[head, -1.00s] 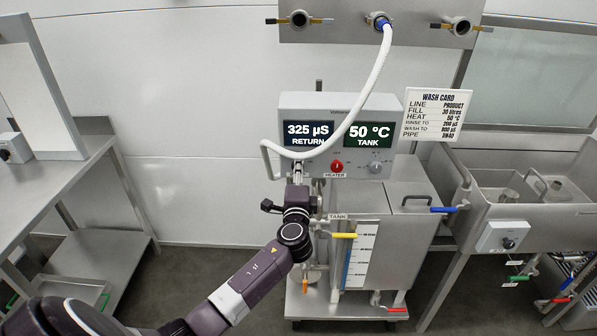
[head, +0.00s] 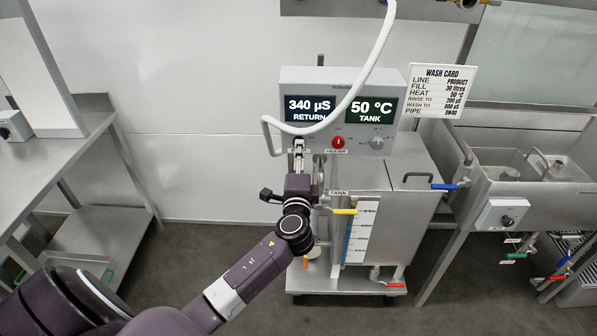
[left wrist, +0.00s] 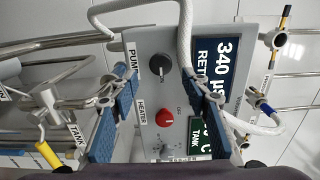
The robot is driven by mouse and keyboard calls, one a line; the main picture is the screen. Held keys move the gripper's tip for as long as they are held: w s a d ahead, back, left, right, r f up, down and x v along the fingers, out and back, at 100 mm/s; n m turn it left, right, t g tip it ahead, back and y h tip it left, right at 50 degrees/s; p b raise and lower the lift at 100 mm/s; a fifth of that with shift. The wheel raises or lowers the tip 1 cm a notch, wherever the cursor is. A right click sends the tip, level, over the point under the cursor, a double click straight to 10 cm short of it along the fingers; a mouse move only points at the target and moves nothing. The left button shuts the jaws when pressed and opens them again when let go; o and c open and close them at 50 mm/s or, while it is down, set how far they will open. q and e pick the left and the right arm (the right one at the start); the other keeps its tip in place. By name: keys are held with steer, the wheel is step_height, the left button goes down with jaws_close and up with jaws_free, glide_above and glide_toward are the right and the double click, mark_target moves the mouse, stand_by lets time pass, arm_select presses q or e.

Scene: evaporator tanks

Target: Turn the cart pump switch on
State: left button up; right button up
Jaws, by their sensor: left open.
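The cart's control box (head: 338,110) has a grey front with two screens, reading 340 µS RETURN and 50 °C TANK. In the left wrist view, turned on its side, the black pump switch (left wrist: 160,68) sits by the PUMP label. My open left gripper (left wrist: 157,76) has its blue fingers on either side of the switch in that view. I cannot tell whether they touch it. In the head view my left gripper (head: 298,150) is at the box's lower left and hides the pump switch. My right gripper is not in view.
The red heater knob (head: 338,142) and a grey knob (head: 376,143) are right of the gripper. A white hose (head: 362,75) crosses the box front. A yellow-handled valve (head: 345,211) is below. A sink (head: 530,200) stands right, a steel table (head: 60,170) left.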

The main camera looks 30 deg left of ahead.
arm_select(q)
steer(key=v, duration=0.7)
steer(key=shift+s, duration=0.2)
